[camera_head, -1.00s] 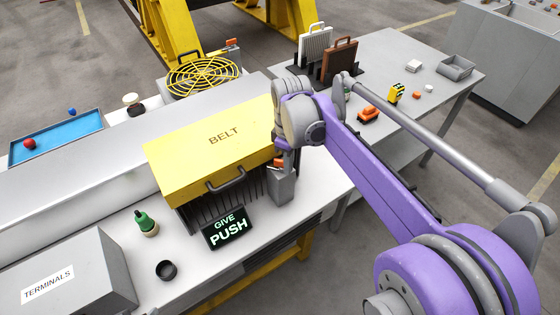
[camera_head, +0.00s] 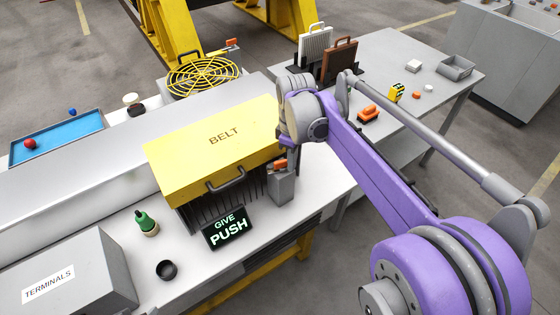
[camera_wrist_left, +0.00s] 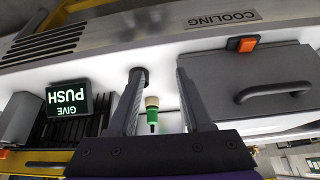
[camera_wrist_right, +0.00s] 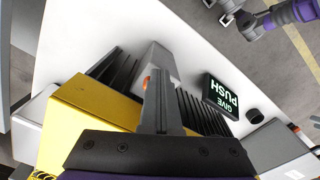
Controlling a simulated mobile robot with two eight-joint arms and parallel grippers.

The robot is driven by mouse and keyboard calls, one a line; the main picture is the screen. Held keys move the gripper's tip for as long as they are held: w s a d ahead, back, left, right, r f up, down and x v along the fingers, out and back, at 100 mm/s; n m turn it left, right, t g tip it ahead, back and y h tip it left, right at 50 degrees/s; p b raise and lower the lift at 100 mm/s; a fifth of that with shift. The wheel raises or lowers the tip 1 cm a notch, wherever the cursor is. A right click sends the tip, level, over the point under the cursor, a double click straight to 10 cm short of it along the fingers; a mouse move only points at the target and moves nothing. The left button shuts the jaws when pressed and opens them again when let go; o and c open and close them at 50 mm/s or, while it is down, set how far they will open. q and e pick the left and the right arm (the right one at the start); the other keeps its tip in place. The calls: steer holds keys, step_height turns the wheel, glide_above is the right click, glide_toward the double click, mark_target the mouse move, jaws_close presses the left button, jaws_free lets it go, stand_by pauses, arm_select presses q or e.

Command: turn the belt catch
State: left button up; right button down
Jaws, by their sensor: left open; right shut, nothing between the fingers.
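The belt catch shows as a small orange piece (camera_head: 280,165) on top of a grey post (camera_head: 281,187) at the right end of the yellow BELT cover (camera_head: 215,145). In the right wrist view the orange piece (camera_wrist_right: 146,82) sits just left of my right gripper (camera_wrist_right: 159,76). That gripper is shut with nothing in it, its tips by the post top; I cannot tell whether they touch the catch. In the head view my right wrist partly hides the fingers.
A lit GIVE PUSH sign (camera_head: 229,228) stands in front of the cover. A dark cup (camera_head: 166,270) and a TERMINALS box (camera_head: 75,275) are at front left. A yellow fan guard (camera_head: 203,75) is behind. A side table (camera_head: 440,75) is at right.

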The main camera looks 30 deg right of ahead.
steer(key=shift+w+d, duration=0.15)
steer(key=shift+d, duration=0.05)
stand_by(0.3)
arm_select(q)
step_height(320, 180, up, 6)
steer(key=w+p, duration=0.2)
steer(key=p, duration=0.2)
steer(key=shift+w+r, duration=0.15)
steer(key=shift+w, duration=0.15)
arm_select(e)
step_height(320, 180, up, 8)
steer(key=s, duration=0.1)
steer(key=shift+s, duration=0.4)
arm_select(q)
steer(key=shift+s, duration=0.1)
arm_select(e)
steer(key=shift+s, duration=0.15)
